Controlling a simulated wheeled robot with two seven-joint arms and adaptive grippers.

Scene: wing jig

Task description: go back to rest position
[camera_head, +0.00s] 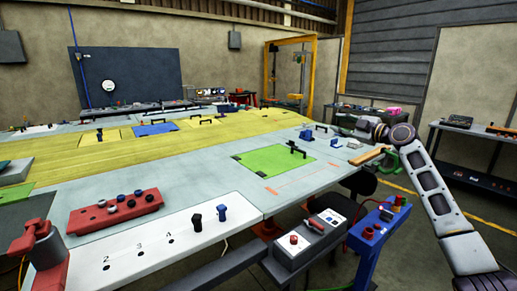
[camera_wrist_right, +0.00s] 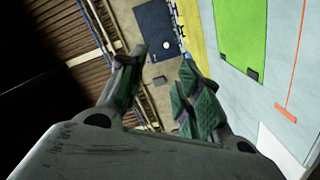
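My right gripper (camera_head: 352,127) is raised at the right of the head view, at the far end of my right arm (camera_head: 436,190), by the right edge of the big jig table (camera_head: 225,183). In the right wrist view the two dark green fingers (camera_wrist_right: 163,70) stand apart with nothing between them. The gripper looks open and empty. My left gripper and left arm do not show in the head view.
A green panel (camera_head: 273,160) with a black handle lies on the table. A red block (camera_head: 115,211) and a white numbered panel (camera_head: 160,240) are in front. A grey control box (camera_head: 303,241) and a blue stand (camera_head: 372,238) stand near my right arm.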

